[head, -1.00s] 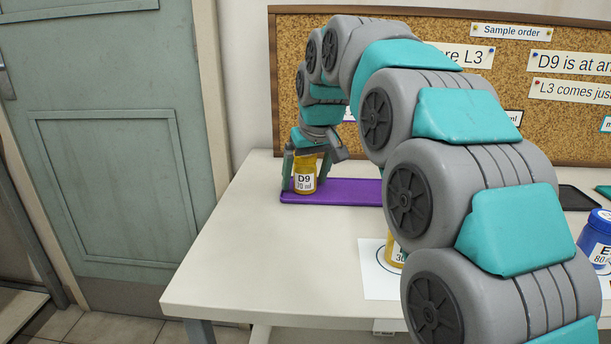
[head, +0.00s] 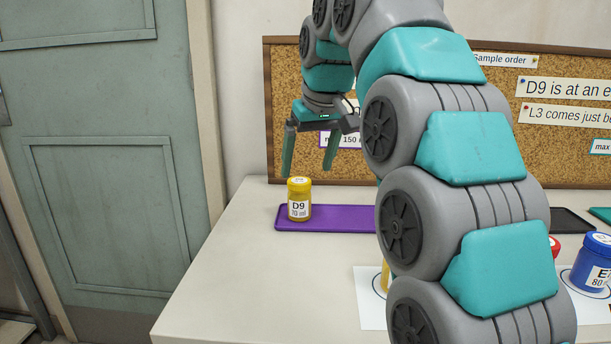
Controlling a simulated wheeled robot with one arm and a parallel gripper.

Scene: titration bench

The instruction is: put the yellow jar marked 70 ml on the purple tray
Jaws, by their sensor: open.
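The yellow jar (head: 299,200) carries a white label reading D9 and 70 ml. It stands upright on the left end of the purple tray (head: 345,219). My gripper (head: 308,170) is open and empty above the jar, its two fingers apart and clear of it. The right end of the tray is hidden behind my arm.
Another yellow jar (head: 385,278), mostly hidden by my arm, stands on a white sheet (head: 370,305). A blue jar (head: 592,262) and a red-lidded jar (head: 555,246) are at right. A black tray (head: 572,222) lies behind them. The table's left front is clear. A corkboard (head: 290,120) stands behind.

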